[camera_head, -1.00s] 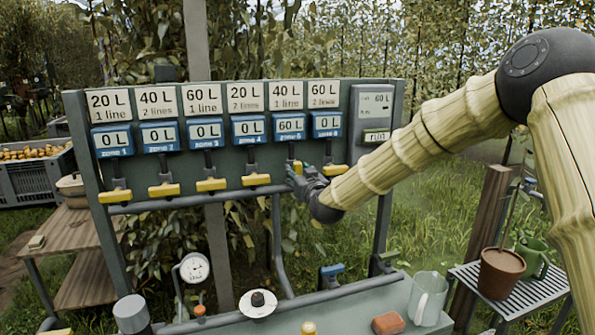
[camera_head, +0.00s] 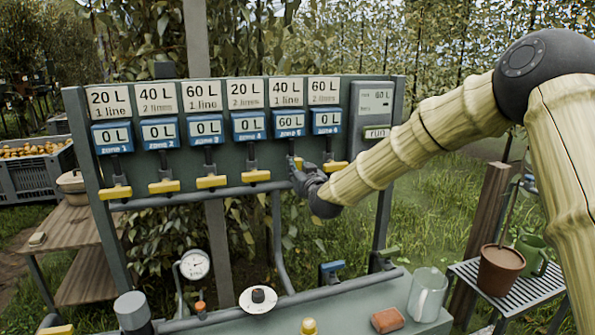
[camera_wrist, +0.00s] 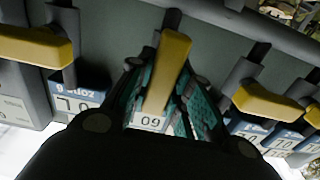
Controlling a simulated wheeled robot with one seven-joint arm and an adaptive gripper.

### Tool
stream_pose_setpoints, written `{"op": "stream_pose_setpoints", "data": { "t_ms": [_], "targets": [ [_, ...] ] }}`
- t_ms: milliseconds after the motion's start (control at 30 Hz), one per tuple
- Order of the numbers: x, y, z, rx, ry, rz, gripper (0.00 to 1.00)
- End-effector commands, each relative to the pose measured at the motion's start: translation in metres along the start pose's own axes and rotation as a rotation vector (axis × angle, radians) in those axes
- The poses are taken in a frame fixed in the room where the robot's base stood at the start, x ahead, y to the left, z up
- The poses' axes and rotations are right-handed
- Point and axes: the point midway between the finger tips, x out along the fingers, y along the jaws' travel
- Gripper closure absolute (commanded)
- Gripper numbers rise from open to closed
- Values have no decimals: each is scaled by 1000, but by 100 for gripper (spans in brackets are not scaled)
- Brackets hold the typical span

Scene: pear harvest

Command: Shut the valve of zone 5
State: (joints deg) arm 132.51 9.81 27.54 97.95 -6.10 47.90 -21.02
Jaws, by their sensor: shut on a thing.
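The zone 5 valve's yellow handle (camera_wrist: 168,72) lies between the teal-padded fingers of my gripper (camera_wrist: 168,100) in the wrist view. The gripper is shut on it. The handle runs nearly along its pipe, slightly tilted, while the neighbouring handles (camera_wrist: 272,103) lie crosswise. In the head view my gripper (camera_head: 299,174) is at the valve under the zone 5 meter (camera_head: 289,123) and mostly hides it. That meter reads 60 L, and its plate (camera_head: 286,93) says 40 L, 1 line. The other blue meters read 0 L.
The yellow zone 4 handle (camera_head: 256,176) and zone 6 handle (camera_head: 335,166) sit close on either side of my gripper. A panel with a RUN sign (camera_head: 377,133) is at the right. Below are a gauge (camera_head: 195,264), a blue-handled valve (camera_head: 332,266) and a clear jug (camera_head: 427,295).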

Motion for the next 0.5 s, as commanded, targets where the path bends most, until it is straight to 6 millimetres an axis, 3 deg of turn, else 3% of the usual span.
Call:
{"op": "stream_pose_setpoints", "data": {
  "t_ms": [500],
  "targets": [
    [0, 4, 4, 355, 2, 1, 100]
  ]
}}
